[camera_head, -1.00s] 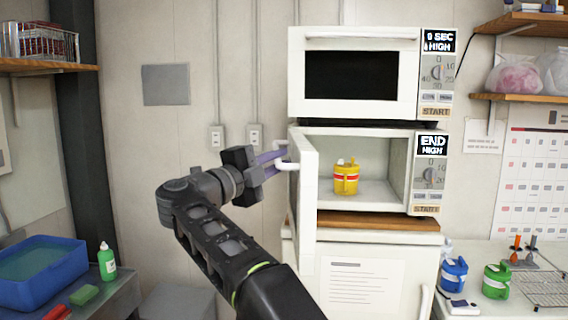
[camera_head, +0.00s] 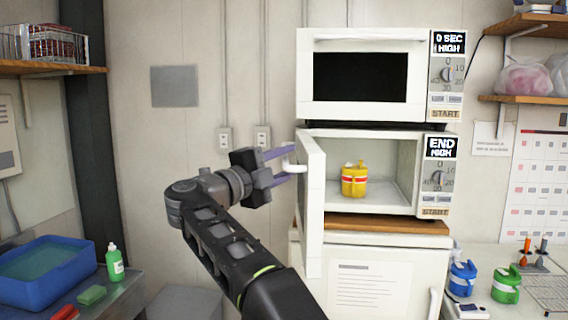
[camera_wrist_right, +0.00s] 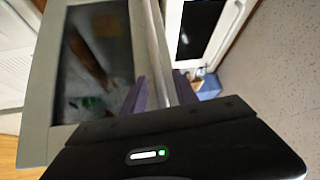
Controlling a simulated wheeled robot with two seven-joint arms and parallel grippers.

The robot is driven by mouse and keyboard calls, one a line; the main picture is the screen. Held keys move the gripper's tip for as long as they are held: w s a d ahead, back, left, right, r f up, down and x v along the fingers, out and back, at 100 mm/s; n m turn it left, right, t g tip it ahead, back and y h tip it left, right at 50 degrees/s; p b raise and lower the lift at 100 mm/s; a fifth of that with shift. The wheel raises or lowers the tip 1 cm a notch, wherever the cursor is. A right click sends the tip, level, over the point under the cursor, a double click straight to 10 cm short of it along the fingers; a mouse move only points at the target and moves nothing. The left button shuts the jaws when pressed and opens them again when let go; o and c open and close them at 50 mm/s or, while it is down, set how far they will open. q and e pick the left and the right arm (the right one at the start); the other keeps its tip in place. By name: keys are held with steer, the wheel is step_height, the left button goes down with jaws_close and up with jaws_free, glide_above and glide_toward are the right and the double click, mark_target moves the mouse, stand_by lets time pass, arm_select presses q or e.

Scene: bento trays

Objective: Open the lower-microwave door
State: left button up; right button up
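The lower microwave (camera_head: 437,200) is white, and its display reads END HIGH. Its door (camera_head: 314,215) stands open, seen nearly edge-on at the left. Its white handle (camera_head: 290,164) is on the door's outer side. A yellow pot with a red-and-white band (camera_head: 354,182) sits inside the cavity. My right gripper (camera_head: 281,165) is at the handle, its two purple fingers apart, one above and one below it. In the right wrist view the fingers (camera_wrist_right: 160,90) are apart beside the door's dark window (camera_wrist_right: 98,50); contact is unclear. My left gripper is not in view.
A closed upper microwave (camera_head: 305,100) sits above. A white cabinet (camera_head: 400,285) stands below. Blue (camera_head: 462,278) and green (camera_head: 506,285) pots stand on the right counter. A blue bin (camera_head: 50,290) and green bottle (camera_head: 115,263) are at left.

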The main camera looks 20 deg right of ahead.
steer(key=shift+a+f, duration=0.1)
steer(key=shift+s+a, duration=0.1)
steer(key=shift+a, duration=0.1)
steer(key=r+b+v, duration=0.1)
steer(key=b+v, duration=0.2)
steer(key=v, duration=0.4)
steer(key=shift+f, duration=0.4)
